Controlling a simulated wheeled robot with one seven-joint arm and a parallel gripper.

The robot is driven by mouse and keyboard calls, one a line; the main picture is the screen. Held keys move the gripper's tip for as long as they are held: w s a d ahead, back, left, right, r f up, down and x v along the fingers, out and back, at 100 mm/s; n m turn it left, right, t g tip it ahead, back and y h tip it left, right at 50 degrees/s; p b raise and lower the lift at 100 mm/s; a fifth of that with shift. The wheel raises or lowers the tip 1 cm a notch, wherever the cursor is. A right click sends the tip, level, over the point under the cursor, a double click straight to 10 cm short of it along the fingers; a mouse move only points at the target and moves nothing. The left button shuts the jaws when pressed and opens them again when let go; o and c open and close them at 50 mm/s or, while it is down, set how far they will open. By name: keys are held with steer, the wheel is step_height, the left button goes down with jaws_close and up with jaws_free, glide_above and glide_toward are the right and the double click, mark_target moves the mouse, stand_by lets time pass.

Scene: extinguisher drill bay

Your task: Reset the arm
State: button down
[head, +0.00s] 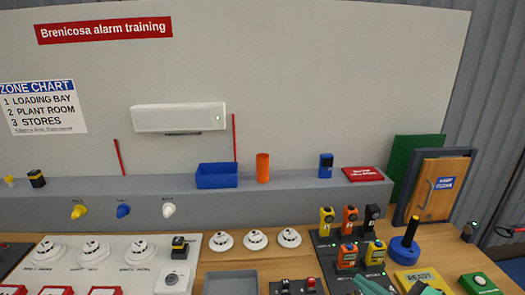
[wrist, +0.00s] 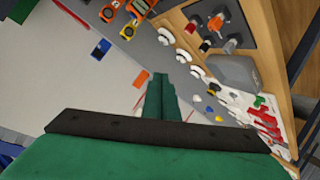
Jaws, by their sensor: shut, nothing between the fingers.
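My gripper (wrist: 160,88) shows in the wrist view as green fingers together, beyond a dark bar and a green body at the bottom. The fingers are shut with nothing held between them. The wrist view is tilted, with the bench running diagonally from upper left to lower right and the pale wall on the left. The fingertips overlap the pale wall and the grey ledge in that picture; their distance from these is unclear. In the head view, teal parts show at the bottom right edge, too cut off to identify surely.
A blue bin (head: 217,176) and an orange cup (head: 263,168) stand on the grey ledge (head: 310,190). Smoke detectors (head: 255,240), a grey tray (head: 231,283), and handheld devices in a dark rack (head: 326,237) crowd the bench. A blue-framed door panel (head: 437,190) stands at the right.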

steer(key=w+a+f+m+t, duration=0.45)
steer(key=w+a+m, duration=0.2)
steer(key=a, duration=0.25)
steer(key=s+a+f+m+h, duration=0.1)
steer(key=s+a+f+m, duration=0.1)
steer(key=f, duration=0.2)
steer(key=s+a+f+m+h, duration=0.2)
steer(key=a+f+m, duration=0.1)
steer(key=f, duration=0.1)
steer(key=s+a+f+m+h, duration=0.2)
steer(key=s+f+m, duration=0.1)
steer(key=f, duration=0.1)
steer(key=shift+a+f, duration=0.2)
steer(key=shift+a, duration=0.1)
steer(key=s+a+f+g, duration=0.1)
steer(key=s+a+f, duration=0.15)
steer(key=s, duration=0.45)
steer(key=s+a+f+n+h, duration=0.1)
steer(key=s+f, duration=0.3)
steer(key=s, duration=0.2)
steer(key=s+a+f+g, duration=0.1)
steer(key=s+a+f, duration=0.15)
steer(key=s, duration=0.45)
steer(key=s+r+n+y, duration=0.1)
steer(key=s+n, duration=0.2)
steer(key=s, duration=0.6)
steer(key=shift+d+y, duration=0.15)
steer(key=shift+y, duration=0.25)
